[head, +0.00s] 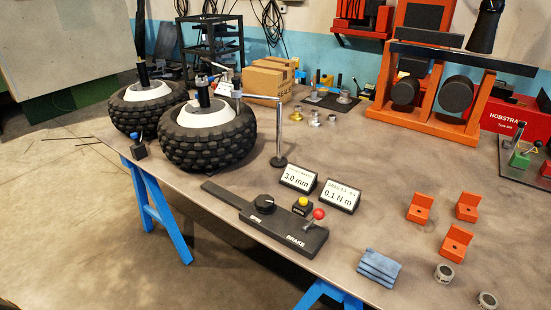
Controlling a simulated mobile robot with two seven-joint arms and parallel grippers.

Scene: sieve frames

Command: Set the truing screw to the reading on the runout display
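A small sign-like display (298,180) reads 3.0 mm; its small heading is hard to read. Beside it a second display (340,197) reads 0.1 N m. In front lies a long black control unit (278,227). It carries a round black knob (264,203) with a light pointer mark, and a red-ball lever (318,214) near the word BRAKE. I cannot tell for certain whether the knob is the truing screw. A yellow button (302,202) sits on a black box between the knob and lever. Neither of my grippers is in view.
Two knobby tyres on white hubs (206,114) stand at the table's left, with a metal gauge stand (281,135) beside the nearer one. Orange brackets (455,243), blue blocks (378,267) and metal rings (443,273) lie at the right.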

